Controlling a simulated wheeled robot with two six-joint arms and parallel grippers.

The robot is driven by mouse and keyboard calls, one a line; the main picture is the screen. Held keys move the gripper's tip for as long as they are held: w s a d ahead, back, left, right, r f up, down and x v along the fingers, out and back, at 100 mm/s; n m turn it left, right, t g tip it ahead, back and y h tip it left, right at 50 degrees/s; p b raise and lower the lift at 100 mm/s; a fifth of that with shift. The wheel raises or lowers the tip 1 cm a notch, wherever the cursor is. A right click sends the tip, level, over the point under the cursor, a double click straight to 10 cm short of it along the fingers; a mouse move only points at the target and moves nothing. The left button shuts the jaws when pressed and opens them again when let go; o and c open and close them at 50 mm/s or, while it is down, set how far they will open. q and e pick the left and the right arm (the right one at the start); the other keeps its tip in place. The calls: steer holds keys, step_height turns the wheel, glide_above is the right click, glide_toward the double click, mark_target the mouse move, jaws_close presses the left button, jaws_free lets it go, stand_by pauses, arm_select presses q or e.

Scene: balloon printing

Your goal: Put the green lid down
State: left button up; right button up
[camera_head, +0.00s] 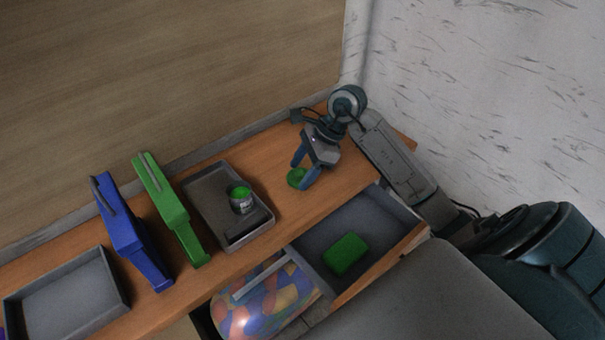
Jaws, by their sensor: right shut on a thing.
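The green lid (296,178) is a small round disc at the right part of the wooden table. My right gripper (304,180) is shut on the lid, with its blue fingers pointing down at the tabletop. The lid is at or just above the wood; I cannot tell whether it touches. An open can of green paint (241,199) stands in the grey tray (206,193) to the left of the lid. My left gripper does not show.
A green stamp-like tool (170,210) and a blue one (130,235) stand left of the tray. Another grey tray (66,295) is at far left. An open drawer (371,226) holds a green block (346,254). A colourful balloon (265,305) is below the table edge.

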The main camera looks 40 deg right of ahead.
mark_target(302, 177)
step_height(302, 177, down, 2)
steer(key=shift+s+a+f+p, duration=0.15)
steer(key=shift+f+p, duration=0.1)
steer(key=shift+p, duration=0.2)
steer(key=shift+f, duration=0.25)
steer(key=shift+f, duration=0.1)
steer(key=shift+f+b, duration=0.15)
steer(key=shift+b, duration=0.15)
steer(key=o, duration=0.9)
